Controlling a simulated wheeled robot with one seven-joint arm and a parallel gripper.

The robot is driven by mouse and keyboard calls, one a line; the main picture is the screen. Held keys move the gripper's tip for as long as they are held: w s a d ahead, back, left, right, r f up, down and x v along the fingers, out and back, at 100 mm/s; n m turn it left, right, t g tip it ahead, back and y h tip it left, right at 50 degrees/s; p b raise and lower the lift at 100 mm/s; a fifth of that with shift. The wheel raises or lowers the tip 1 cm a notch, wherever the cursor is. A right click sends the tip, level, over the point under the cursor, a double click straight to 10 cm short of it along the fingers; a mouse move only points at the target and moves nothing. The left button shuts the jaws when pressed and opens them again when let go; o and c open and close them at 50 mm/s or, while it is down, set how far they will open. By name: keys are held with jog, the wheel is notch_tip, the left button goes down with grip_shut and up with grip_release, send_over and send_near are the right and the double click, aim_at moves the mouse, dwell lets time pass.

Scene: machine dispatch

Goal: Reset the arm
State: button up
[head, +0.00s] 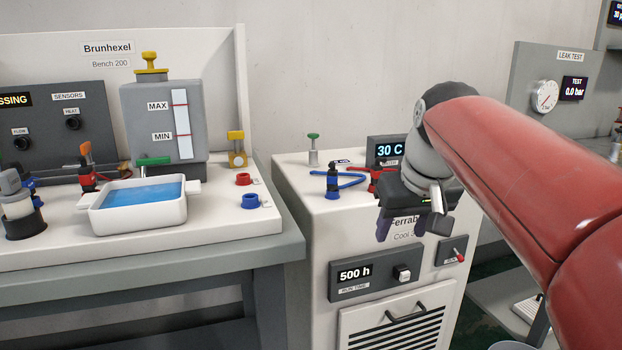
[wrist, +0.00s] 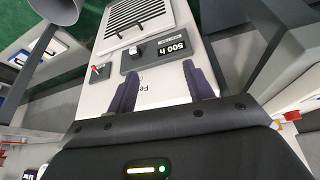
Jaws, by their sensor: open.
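My red arm reaches in from the right in the head view. My gripper (head: 412,226) hangs in front of the upper front edge of the white chiller cabinet (head: 322,237). Its two dark fingers are apart with nothing between them. In the wrist view my gripper (wrist: 160,85) also shows open and empty, with the cabinet front behind the fingers. The gripper partly covers the name label on the cabinet.
The cabinet carries a 30 C display (head: 389,150), a blue-hosed connector (head: 333,182), a 500 h panel (head: 356,275) and a red toggle switch (head: 459,254). On the left bench stand a tray of blue liquid (head: 140,220) and a grey tank (head: 150,115). A leak-test panel (head: 525,75) is at right.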

jog(key=s+f+m, duration=0.2)
jog(key=s+f, duration=1.6)
jog(key=shift+d+t+h, duration=0.3)
jog(key=shift+d+t, duration=0.1)
